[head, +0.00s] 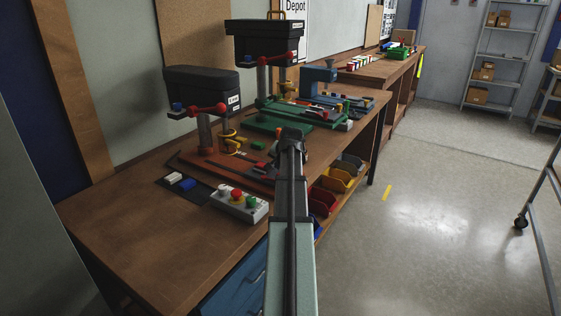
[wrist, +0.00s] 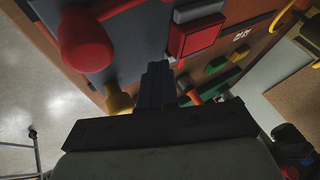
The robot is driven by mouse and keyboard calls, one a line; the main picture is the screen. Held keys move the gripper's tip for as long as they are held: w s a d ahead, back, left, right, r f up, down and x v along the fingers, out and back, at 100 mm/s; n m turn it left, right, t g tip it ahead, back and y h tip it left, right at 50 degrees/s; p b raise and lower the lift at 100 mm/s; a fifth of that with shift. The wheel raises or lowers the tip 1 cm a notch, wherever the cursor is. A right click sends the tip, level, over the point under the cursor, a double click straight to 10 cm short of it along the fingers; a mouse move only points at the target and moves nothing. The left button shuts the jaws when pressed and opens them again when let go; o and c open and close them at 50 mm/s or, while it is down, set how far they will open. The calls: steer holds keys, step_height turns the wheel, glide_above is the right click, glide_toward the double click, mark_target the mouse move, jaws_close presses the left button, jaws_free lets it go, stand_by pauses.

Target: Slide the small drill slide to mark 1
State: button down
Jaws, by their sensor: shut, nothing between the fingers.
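The small drill (head: 203,90) stands at the left of the bench, with a dark head, a red lever and a red base (head: 215,172). Its slide cannot be picked out surely in the head view, where my arm covers part of the base. In the wrist view a red square block (wrist: 195,38) sits by a grey plate (wrist: 135,45), with small white marks (wrist: 241,35) to its right; I cannot tell whether this block is the slide. My gripper (wrist: 157,82) is shut and empty, its tips just below the red block; contact is unclear. It also shows in the head view (head: 291,135).
A larger drill (head: 268,42) on a green base stands behind. A control box (head: 240,203) with coloured buttons sits near the front. In the wrist view a red knob (wrist: 83,42) is close at left.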

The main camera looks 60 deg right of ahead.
steer(key=shift+w+d+f, duration=0.1)
steer(key=shift+w+f, duration=0.05)
steer(key=shift+f, duration=0.05)
steer(key=shift+w, duration=0.1)
steer(key=w, duration=0.8)
steer(key=shift+w, duration=0.1)
